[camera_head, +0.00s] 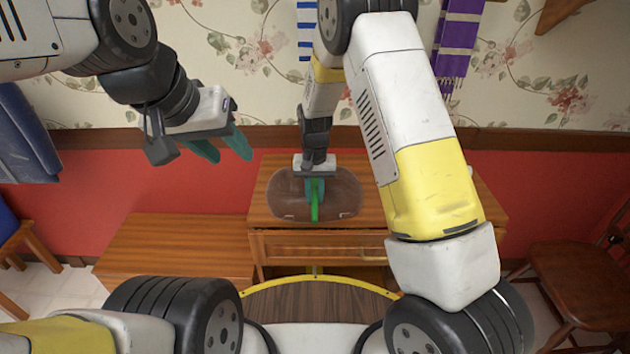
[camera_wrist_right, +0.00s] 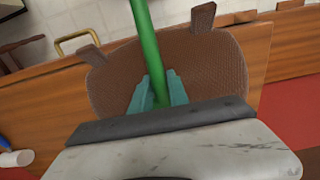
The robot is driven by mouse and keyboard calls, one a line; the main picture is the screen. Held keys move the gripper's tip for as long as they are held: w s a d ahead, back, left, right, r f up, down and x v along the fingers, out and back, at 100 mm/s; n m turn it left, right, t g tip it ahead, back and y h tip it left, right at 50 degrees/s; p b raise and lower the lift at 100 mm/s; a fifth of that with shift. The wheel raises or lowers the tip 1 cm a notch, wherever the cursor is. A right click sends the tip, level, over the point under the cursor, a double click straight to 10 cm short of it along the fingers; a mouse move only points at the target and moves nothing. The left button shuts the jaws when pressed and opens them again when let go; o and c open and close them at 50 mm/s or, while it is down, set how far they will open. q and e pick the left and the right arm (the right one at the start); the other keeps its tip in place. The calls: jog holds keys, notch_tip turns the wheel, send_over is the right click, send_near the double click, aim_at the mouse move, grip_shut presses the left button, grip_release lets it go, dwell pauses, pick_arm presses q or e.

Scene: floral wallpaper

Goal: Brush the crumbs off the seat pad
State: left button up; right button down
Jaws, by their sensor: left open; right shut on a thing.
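The brown oval seat pad (camera_head: 343,194) lies on top of the wooden cabinet in the head view. It fills the middle of the right wrist view (camera_wrist_right: 215,68), where its textured face and two straps show. My right gripper (camera_head: 314,190) is over the pad and shut on a green handle (camera_wrist_right: 146,45), which also shows in the head view (camera_head: 315,213). The working end of this brush is hidden. I cannot make out crumbs on the pad. My left gripper (camera_head: 225,150) is open and empty, raised to the left of the cabinet.
The wooden cabinet (camera_head: 475,212) has a drawer front with a handle. A lower wooden bench (camera_head: 175,248) adjoins it on the left. A wooden chair (camera_head: 575,285) stands at the right. A purple striped scarf (camera_head: 458,45) hangs on the wall.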

aim_at(316, 202)
jog(key=shift+f, duration=0.1)
jog(key=shift+s+d+f, duration=0.1)
jog(key=shift+s+f, duration=0.05)
jog(key=shift+s, duration=0.95)
jog(key=shift+s+d+f, duration=0.1)
jog(key=shift+s, duration=0.95)
jog(key=shift+w+r, duration=0.1)
jog(key=shift+r, duration=3)
jog(key=shift+r, duration=1.5)
